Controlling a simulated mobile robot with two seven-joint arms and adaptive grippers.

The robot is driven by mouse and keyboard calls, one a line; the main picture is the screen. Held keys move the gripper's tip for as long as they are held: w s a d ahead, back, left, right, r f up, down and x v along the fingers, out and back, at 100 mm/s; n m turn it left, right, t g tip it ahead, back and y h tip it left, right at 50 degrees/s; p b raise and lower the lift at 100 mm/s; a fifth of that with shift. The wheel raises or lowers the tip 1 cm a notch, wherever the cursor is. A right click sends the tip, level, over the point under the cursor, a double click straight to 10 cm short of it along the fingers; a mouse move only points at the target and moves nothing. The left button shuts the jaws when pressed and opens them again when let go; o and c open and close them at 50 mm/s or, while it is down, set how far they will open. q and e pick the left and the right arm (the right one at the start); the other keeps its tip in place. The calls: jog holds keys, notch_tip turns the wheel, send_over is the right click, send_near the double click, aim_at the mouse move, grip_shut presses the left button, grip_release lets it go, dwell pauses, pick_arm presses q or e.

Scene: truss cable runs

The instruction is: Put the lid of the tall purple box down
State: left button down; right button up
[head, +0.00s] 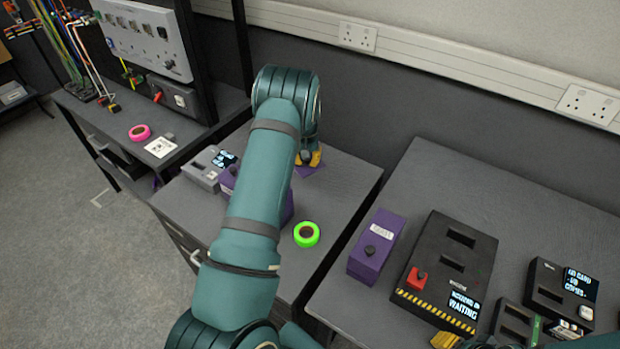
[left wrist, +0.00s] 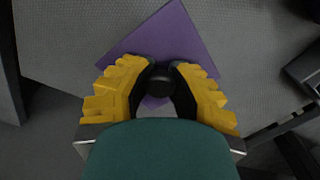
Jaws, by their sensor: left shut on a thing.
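My left gripper (head: 309,160) is shut on the black knob of a flat purple lid (head: 302,172), over the back part of the middle bench. In the left wrist view the lid (left wrist: 165,35) spreads out beyond the yellow fingers, with the dark knob (left wrist: 160,82) between them. I cannot tell whether the lid touches the bench. A purple box (head: 288,207) stands on the same bench, mostly hidden behind my left arm. Yellow fingers of my right gripper (head: 446,341) just show at the bottom edge; their opening is unclear.
A green tape roll (head: 307,234) lies on the middle bench, and a grey device (head: 207,168) stands at its left. On the right bench are a purple box with a black knob (head: 376,247) and a black device (head: 447,268). The wall is close behind.

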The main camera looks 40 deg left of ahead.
aim_at(307, 181)
pick_arm(q)
jog(key=shift+f, duration=3.75)
jog(key=shift+f+b, duration=0.2)
jog(key=shift+b, duration=0.1)
jog(key=c, duration=0.9)
grip_release()
notch_tip(307, 181, up, 12)
jog(key=shift+r+p, duration=0.2)
jog(key=shift+p, duration=0.15)
jog(key=shift+s, duration=0.1)
